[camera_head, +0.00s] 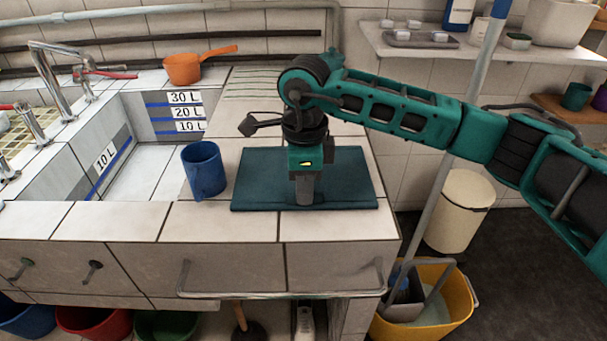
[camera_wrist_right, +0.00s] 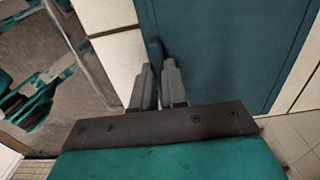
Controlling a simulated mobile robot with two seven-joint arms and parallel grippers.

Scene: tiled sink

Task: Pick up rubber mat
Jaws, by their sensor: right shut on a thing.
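The rubber mat (camera_head: 345,182) is a dark teal rectangle lying on the tiled counter right of the sink basin. My right gripper (camera_head: 304,200) points down over the mat's front part, near its front edge. In the right wrist view the mat (camera_wrist_right: 225,45) fills the upper right. There the fingers of my right gripper (camera_wrist_right: 158,85) are close together at the mat's edge, with a small raised bit of mat between them. The fingers are shut on the mat's edge. The mat looks mostly flat on the counter. My left gripper is in neither view.
A blue mug (camera_head: 203,170) stands just left of the mat by the basin (camera_head: 135,165). An orange dipper (camera_head: 184,68) sits behind the basin. A metal rail (camera_head: 285,293) runs along the counter front. A yellow bucket (camera_head: 455,315) stands on the floor at right.

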